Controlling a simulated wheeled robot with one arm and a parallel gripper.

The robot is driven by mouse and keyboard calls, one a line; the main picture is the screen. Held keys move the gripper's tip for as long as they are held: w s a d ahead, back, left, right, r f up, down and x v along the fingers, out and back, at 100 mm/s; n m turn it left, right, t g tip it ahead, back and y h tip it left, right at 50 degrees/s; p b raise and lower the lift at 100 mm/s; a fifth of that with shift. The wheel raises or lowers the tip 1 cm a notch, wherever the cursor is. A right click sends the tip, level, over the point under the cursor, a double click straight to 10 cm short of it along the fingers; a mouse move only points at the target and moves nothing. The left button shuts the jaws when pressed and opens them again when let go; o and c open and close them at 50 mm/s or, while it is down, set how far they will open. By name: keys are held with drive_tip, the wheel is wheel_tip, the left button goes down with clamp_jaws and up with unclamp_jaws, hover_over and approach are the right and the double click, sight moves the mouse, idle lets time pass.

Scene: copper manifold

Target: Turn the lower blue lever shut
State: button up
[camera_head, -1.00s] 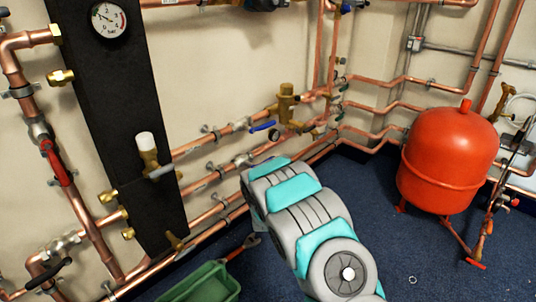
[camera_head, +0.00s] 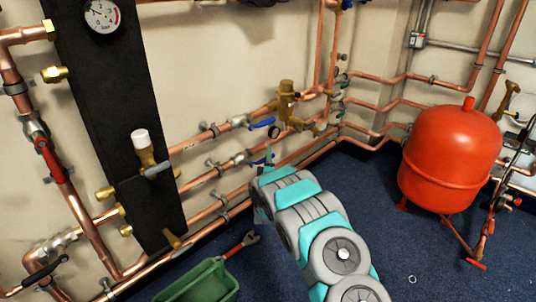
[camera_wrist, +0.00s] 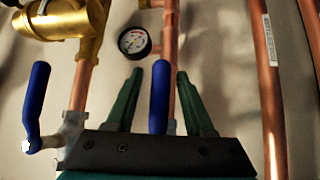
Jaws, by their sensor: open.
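The lower blue lever (camera_wrist: 159,97) stands between the two green fingers of my gripper (camera_wrist: 159,74) in the wrist view, with a narrow gap showing on each side. My gripper is open around it, not clamped. In the head view the lower blue lever (camera_head: 261,161) shows only partly beside my gripper (camera_head: 268,155), on the pipe under the upper one. The upper blue lever (camera_head: 262,123) is on the pipe above; it also shows in the wrist view (camera_wrist: 38,98), left of my gripper and apart from it. The lower lever's valve body is hidden by my gripper.
A small gauge (camera_wrist: 135,41) and a brass valve (camera_wrist: 62,18) lie close to my gripper. A bare copper pipe (camera_wrist: 264,90) runs on its right. A red tank (camera_head: 450,160) stands right, a green crate (camera_head: 205,284) on the floor. Blue floor between is mostly free.

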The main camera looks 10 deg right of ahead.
drive_tip(key=shift+w+d, duration=0.15)
drive_tip(key=shift+w, duration=0.55)
drive_tip(key=shift+r, duration=0.1)
drive_tip(key=shift+c, duration=0.3)
clamp_jaws()
idle(0.7)
